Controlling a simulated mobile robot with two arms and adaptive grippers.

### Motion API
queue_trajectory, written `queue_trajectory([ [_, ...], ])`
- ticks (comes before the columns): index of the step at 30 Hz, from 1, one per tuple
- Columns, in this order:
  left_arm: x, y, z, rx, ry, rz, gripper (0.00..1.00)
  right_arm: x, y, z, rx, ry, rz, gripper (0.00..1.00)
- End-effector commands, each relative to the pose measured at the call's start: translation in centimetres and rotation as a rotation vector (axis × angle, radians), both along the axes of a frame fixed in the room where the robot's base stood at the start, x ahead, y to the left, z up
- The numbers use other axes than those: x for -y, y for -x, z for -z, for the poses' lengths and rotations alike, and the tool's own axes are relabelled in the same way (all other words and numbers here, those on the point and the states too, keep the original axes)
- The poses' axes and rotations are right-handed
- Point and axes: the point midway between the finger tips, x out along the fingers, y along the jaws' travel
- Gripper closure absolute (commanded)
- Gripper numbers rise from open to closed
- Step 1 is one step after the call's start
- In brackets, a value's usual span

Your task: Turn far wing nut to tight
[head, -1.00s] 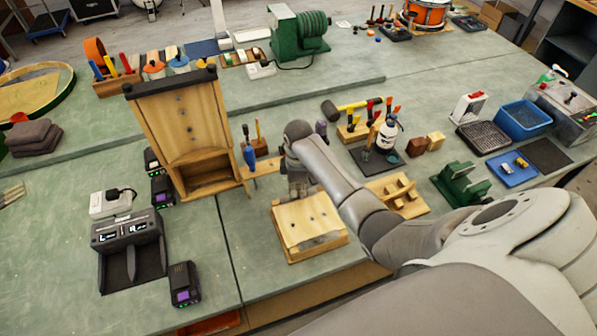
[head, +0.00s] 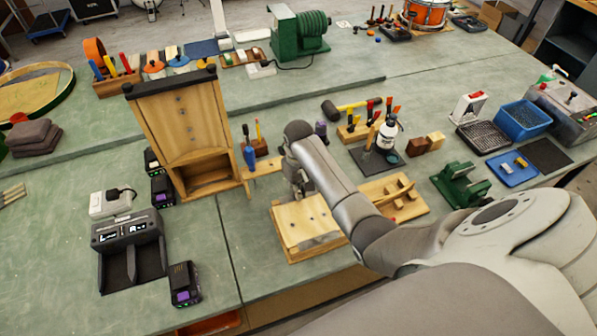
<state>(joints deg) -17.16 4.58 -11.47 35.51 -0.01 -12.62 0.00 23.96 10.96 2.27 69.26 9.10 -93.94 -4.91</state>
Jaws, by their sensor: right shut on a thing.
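A low wooden block fixture (head: 306,222) with small dark fittings on its top lies on the green bench in the middle of the head view. My right gripper (head: 300,194) points down at the far edge of this fixture. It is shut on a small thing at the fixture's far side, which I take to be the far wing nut. The nut itself is hidden by the fingers and wrist, so how far it is turned cannot be seen. My left gripper is not in view.
A tall wooden stand (head: 184,131) rises left of the gripper. A wooden rack (head: 405,207) and a green clamp-like tool (head: 460,184) lie to the right. A charger (head: 129,249) and a battery (head: 184,284) sit at front left. Bare bench lies left of the fixture.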

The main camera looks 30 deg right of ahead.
Motion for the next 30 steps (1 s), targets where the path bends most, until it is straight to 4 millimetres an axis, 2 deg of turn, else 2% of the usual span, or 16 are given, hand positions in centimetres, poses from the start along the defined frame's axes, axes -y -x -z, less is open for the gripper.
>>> queue_trajectory([
  [30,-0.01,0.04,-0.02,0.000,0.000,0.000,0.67,-0.01,-0.12,-0.13,0.002,0.000,0.968,1.00],
])
